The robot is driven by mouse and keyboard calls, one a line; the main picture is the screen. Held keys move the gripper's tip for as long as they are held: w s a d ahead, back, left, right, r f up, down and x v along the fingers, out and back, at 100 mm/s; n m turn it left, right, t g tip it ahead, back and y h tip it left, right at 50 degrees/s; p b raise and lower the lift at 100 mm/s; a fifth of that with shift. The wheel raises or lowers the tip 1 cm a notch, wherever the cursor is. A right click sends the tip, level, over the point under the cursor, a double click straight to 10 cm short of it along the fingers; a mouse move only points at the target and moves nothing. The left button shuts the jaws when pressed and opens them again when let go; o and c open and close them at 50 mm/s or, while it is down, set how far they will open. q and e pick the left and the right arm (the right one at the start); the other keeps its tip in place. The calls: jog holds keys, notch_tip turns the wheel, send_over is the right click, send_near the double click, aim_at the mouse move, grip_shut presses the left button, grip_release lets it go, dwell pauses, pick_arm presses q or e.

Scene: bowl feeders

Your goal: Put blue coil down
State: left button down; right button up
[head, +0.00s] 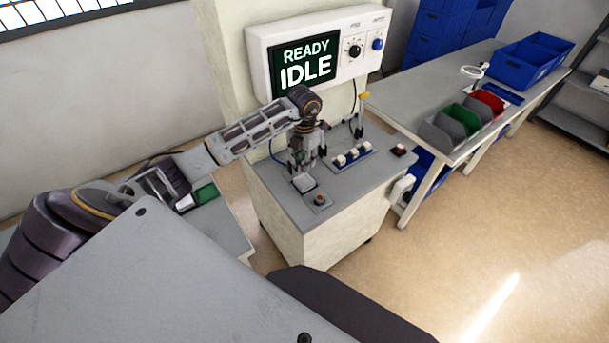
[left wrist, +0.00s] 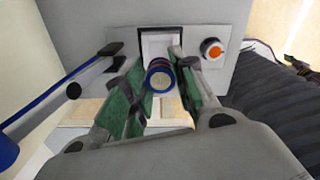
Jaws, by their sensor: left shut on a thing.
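My left gripper (head: 304,168) points down over the grey top of the test station (head: 371,180), close above a small pale square pad (head: 305,184). In the left wrist view its green-padded fingers (left wrist: 160,88) are shut on the blue coil (left wrist: 160,76), a short round piece with a blue rim and a pale centre. The pale pad in its dark frame (left wrist: 160,42) shows just beyond the coil. I cannot tell whether the coil touches a surface. In the head view the fingers and wrist hide the coil. My right gripper is out of view.
A button (head: 320,199) sits near the pad; it looks orange in the wrist view (left wrist: 213,48). A blue rack (head: 347,160) with several pale pieces stands right of the gripper. The display panel (head: 308,62) reads "READY IDLE". A side table (head: 400,98) holds coloured bins.

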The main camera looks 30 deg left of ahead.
aim_at(305, 181)
pick_arm(q)
notch_tip(305, 181, down, 3)
jog(key=shift+r, duration=0.1)
jog(key=shift+f, duration=0.2)
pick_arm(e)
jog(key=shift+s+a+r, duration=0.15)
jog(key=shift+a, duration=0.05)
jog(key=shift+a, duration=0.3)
pick_arm(q)
jog(key=shift+f, duration=0.3)
jog(key=shift+f+p, duration=0.3)
jog(key=shift+f, duration=1.25)
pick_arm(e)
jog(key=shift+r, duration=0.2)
pick_arm(q)
jog(key=shift+f, duration=0.2)
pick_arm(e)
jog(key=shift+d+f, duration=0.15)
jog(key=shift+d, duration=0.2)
pick_arm(q)
jog(key=c, duration=1.2)
grip_release()
jog(key=shift+o, duration=0.2)
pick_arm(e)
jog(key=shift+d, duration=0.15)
